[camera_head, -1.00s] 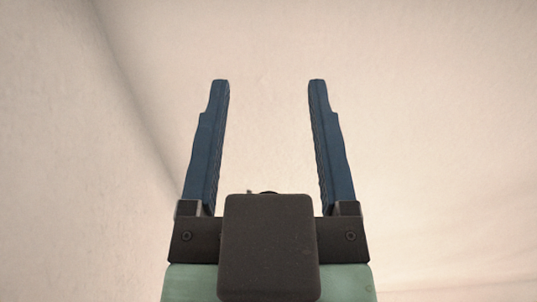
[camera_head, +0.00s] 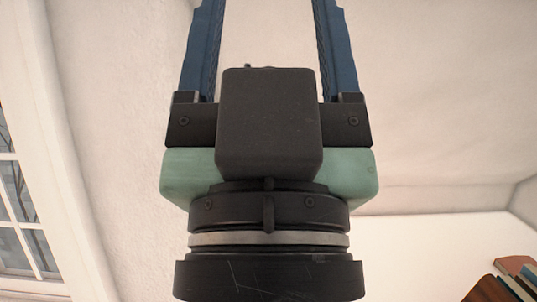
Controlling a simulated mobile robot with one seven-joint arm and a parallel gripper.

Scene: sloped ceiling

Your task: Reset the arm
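My gripper (camera_head: 267,22) fills the middle of the head view and points up the picture. Its two blue fingers stand wide apart, with nothing between them but pale wall or ceiling surface. The fingertips are cut off by the top edge. Below the fingers are my black and green gripper body and dark wrist. No other object is named by the task.
A white-framed window (camera_head: 35,170) is at the left edge. Several books (camera_head: 512,284) show at the lower right corner. Pale wall and sloped ceiling (camera_head: 440,100) fill the rest. Nothing is seen touching my gripper.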

